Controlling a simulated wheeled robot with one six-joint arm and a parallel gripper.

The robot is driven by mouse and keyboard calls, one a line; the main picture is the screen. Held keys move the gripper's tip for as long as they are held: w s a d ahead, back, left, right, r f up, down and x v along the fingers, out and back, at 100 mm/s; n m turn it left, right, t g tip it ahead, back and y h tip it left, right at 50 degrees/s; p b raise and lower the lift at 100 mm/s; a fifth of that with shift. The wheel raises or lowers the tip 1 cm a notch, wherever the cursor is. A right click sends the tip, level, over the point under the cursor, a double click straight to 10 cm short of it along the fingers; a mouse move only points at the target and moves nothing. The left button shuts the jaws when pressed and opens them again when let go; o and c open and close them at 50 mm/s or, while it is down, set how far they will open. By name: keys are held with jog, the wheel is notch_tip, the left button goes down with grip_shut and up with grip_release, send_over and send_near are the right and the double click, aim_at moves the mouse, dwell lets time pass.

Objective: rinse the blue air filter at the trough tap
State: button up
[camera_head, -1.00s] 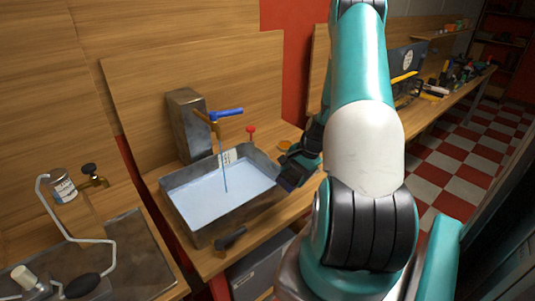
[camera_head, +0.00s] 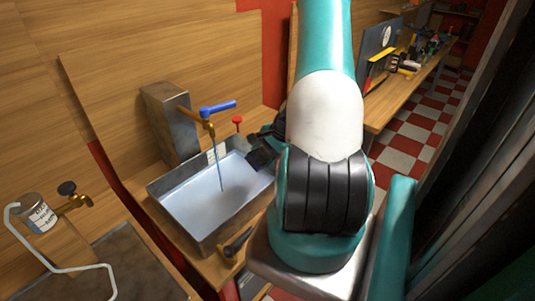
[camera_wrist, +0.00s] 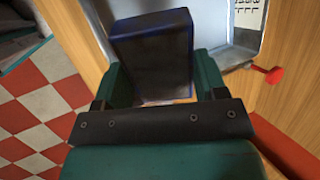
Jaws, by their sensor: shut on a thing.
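My gripper (camera_wrist: 163,92) is shut on a dark block with blue edges, the blue air filter (camera_wrist: 152,52), in the wrist view. In the head view, the filter (camera_head: 259,160) is a small dark shape at the trough's back right corner, partly hidden by my arm. I cannot tell whether it touches the rim. The metal trough (camera_head: 205,246) holds pale water. The brass tap (camera_head: 207,124) with a blue lever (camera_head: 218,108) stands over it, and a thin blue stream (camera_head: 218,168) runs down into the water, left of the filter.
A grey metal box (camera_head: 170,124) stands behind the trough. A red knob (camera_head: 237,123) is at the back rim. A dark-handled tool (camera_head: 238,243) lies at the front. My arm hides the trough's right side.

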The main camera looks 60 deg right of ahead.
jog(key=w+a+f+b, duration=0.2)
jog(key=w+a, duration=0.2)
jog(key=w, duration=0.7)
jog(key=shift+a+f, duration=0.2)
jog(key=shift+a, duration=0.05)
jog(key=shift+d, duration=0.15)
dwell(0.5)
jog(key=shift+s+d, duration=0.15)
jog(key=shift+d, duration=0.25)
jog(key=shift+a, duration=0.1)
jog(key=shift+w+a, duration=0.2)
jog(key=shift+a, duration=0.25)
jog(key=shift+d, duration=0.15)
jog(key=shift+s+d, duration=0.2)
jog(key=shift+d, duration=0.25)
jog(key=shift+s, duration=0.1)
